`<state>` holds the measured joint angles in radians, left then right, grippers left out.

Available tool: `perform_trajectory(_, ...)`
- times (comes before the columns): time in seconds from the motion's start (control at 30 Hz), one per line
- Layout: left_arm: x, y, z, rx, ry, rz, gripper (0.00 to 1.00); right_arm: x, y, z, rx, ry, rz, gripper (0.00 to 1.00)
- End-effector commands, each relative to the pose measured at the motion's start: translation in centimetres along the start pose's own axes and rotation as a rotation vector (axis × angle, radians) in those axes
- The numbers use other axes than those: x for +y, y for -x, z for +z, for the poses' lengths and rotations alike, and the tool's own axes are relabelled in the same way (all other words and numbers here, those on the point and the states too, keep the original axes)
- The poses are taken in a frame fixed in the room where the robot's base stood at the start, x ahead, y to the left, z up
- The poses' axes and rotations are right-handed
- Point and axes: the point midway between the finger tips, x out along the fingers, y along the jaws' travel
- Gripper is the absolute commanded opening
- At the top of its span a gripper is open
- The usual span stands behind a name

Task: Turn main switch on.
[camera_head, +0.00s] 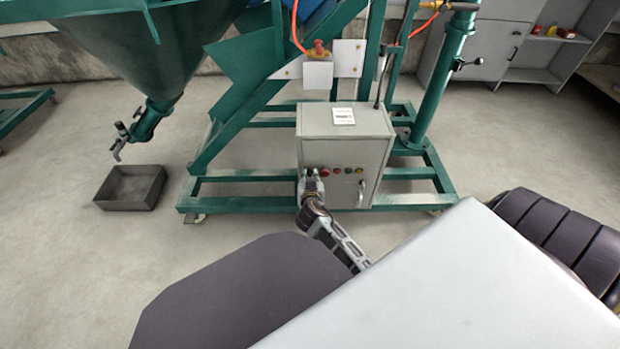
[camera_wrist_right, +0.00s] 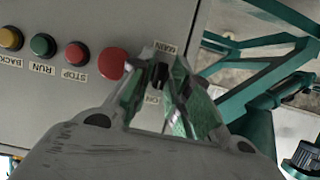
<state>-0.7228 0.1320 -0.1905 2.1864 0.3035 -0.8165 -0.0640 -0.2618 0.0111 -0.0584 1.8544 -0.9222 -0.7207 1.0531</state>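The main switch (camera_wrist_right: 158,74) is a small dark knob on the grey control box (camera_head: 345,147), between "MAIN" and "ON" labels in the right wrist view. My right gripper (camera_head: 311,176) is at the lower left of the box front in the head view. In the right wrist view its two fingers (camera_wrist_right: 164,72) are drawn close together, one on each side of the knob, and look shut on it. The fingers partly hide the knob and its exact angle is hard to read. My left gripper is not in view.
A red round button (camera_wrist_right: 112,63) sits close beside the fingers, then red STOP (camera_wrist_right: 77,54), green RUN (camera_wrist_right: 43,45) and yellow (camera_wrist_right: 10,38) buttons. A green frame (camera_head: 240,202) surrounds the box. A dark tray (camera_head: 131,188) lies on the floor at left.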

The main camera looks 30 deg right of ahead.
Motion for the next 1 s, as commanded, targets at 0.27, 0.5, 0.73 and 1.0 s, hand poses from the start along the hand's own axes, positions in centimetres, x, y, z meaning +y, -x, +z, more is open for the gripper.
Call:
perform_trajectory(0.27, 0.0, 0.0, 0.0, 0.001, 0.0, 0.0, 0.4, 0.0, 0.0, -0.1, 0.002, 0.001, -0.001, 0.32)
perform_trajectory(0.5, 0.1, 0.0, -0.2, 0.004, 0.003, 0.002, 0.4, -0.1, 0.1, -0.4, 0.003, 0.0, 0.0, 0.32)
perform_trajectory(0.73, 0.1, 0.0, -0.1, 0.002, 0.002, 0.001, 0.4, -0.1, 0.7, -1.8, 0.004, -0.001, -0.001, 0.32)
perform_trajectory(1.0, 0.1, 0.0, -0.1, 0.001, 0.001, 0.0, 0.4, -0.1, 2.0, -5.0, 0.003, -0.002, -0.001, 0.32)
